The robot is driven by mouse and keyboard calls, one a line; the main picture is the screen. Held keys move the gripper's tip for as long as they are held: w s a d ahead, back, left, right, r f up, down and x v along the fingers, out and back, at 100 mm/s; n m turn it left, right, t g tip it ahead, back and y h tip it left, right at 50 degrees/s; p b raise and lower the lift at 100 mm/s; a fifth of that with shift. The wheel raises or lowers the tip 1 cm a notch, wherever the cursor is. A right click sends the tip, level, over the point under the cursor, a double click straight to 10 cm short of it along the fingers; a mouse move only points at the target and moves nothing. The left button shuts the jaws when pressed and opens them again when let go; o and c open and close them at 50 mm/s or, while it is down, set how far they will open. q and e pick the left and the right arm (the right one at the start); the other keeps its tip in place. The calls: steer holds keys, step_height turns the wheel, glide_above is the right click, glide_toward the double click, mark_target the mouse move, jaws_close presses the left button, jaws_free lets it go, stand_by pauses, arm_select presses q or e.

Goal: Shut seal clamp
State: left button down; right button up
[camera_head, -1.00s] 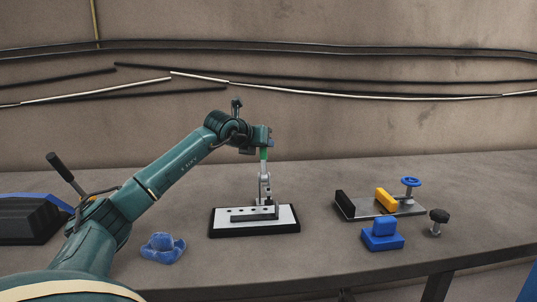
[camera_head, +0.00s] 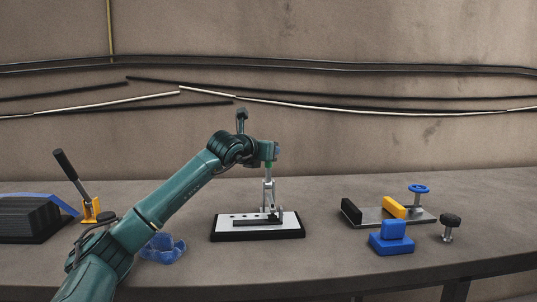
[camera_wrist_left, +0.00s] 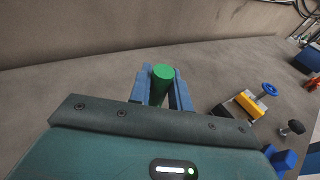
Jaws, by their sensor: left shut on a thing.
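The seal clamp is a grey metal toggle clamp (camera_head: 268,194) with a green handle (camera_head: 268,165) standing roughly upright. It is mounted on a white plate with a black border (camera_head: 228,226) near the middle of the table. My left gripper (camera_head: 268,158) is above the clamp, shut on the green handle. In the left wrist view the round green handle end (camera_wrist_left: 162,73) sits between the blue fingers of my left gripper (camera_wrist_left: 161,88). The lower part of the clamp is hidden in that view. My right gripper is not in view.
On the grey table (camera_head: 330,265), a vise-like fixture with a yellow block (camera_head: 394,207) and blue handwheel (camera_head: 419,189) stands at right. A blue block (camera_head: 391,239) and a black knob (camera_head: 450,222) are near it. A crumpled blue cloth (camera_head: 170,248) lies behind my left forearm.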

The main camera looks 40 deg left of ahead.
arm_select(q)
steer(key=shift+d, duration=0.1)
steer(key=c, duration=1.3)
jaws_free()
steer(key=shift+s, duration=0.15)
steer(key=shift+s, duration=0.25)
steer(key=shift+b+v, duration=3.5)
steer(key=shift+v, duration=2.75)
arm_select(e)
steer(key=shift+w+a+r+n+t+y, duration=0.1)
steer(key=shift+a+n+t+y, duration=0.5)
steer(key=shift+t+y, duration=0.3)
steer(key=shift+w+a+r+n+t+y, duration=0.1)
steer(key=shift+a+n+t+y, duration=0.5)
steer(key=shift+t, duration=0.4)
arm_select(q)
steer(key=shift+d, duration=0.1)
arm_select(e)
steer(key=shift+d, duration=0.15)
